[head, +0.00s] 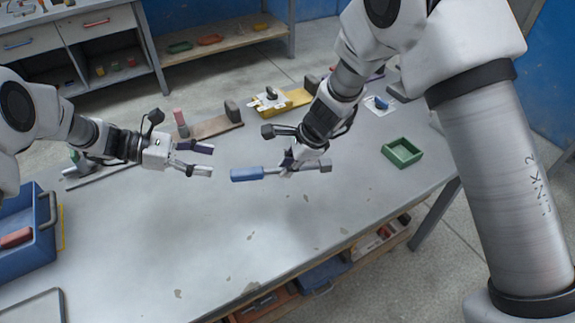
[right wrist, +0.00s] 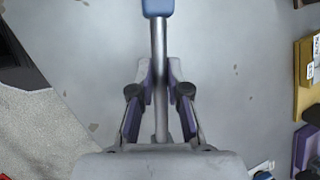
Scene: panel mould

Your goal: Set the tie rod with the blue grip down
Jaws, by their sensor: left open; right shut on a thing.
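The tie rod is a thin metal rod with a blue grip (head: 247,174), which points left in the head view. My right gripper (head: 290,166) is shut on the metal rod, near its middle. In the right wrist view the rod (right wrist: 160,60) runs between the fingers of my right gripper (right wrist: 160,72), with the blue grip (right wrist: 158,7) at the top edge. I cannot tell whether the rod touches the table (head: 200,235) or hangs a little above it. My left gripper (head: 210,160) is open and empty, to the left of the blue grip.
A green tray (head: 402,152) stands at the right of the table. A wooden board (head: 215,126) and a yellow block (head: 298,97) lie toward the back. A blue crate (head: 25,238) is at the left. The front middle of the table is clear.

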